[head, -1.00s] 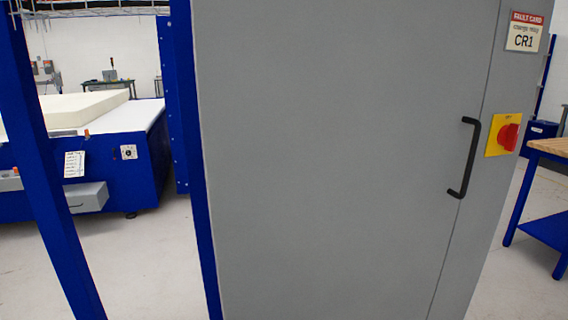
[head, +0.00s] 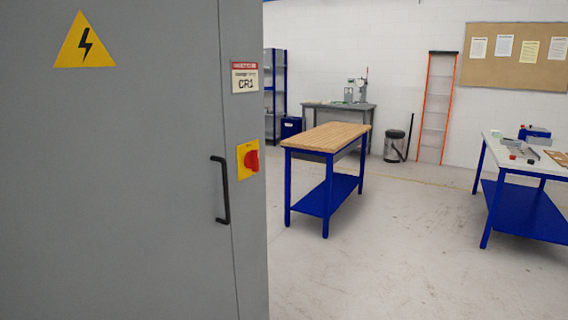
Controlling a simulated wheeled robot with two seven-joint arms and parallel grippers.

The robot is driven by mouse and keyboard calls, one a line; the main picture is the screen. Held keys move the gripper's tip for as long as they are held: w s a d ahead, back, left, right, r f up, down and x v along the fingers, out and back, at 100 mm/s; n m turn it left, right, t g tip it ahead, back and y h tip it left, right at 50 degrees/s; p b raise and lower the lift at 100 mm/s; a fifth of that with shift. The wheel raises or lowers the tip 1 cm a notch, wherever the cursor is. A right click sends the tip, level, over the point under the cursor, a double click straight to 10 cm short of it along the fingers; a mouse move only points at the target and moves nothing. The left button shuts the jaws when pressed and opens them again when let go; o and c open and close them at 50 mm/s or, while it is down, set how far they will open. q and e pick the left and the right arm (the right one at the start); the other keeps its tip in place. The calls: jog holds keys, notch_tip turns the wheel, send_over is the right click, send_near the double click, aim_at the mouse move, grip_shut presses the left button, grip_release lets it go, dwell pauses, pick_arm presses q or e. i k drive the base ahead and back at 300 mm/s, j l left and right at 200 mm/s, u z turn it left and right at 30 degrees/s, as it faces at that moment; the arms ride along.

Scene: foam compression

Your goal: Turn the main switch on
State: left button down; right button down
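The main switch is a red rotary knob (head: 252,161) on a yellow plate (head: 242,163), on the right edge strip of a tall grey cabinet (head: 130,200). A black door handle (head: 221,190) is to the left of the switch and a little lower. I cannot tell the knob's on or off position from this view. Neither of my grippers shows in the head view.
A wood-topped blue table (head: 328,137) stands beyond the cabinet, to the right. Another blue workbench (head: 522,195) with tools is at the far right. A ladder (head: 436,105) and a bin (head: 394,146) stand by the back wall. The floor (head: 390,265) right of the cabinet is clear.

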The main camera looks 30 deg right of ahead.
aim_at(251, 159)
jog(key=z, duration=0.85)
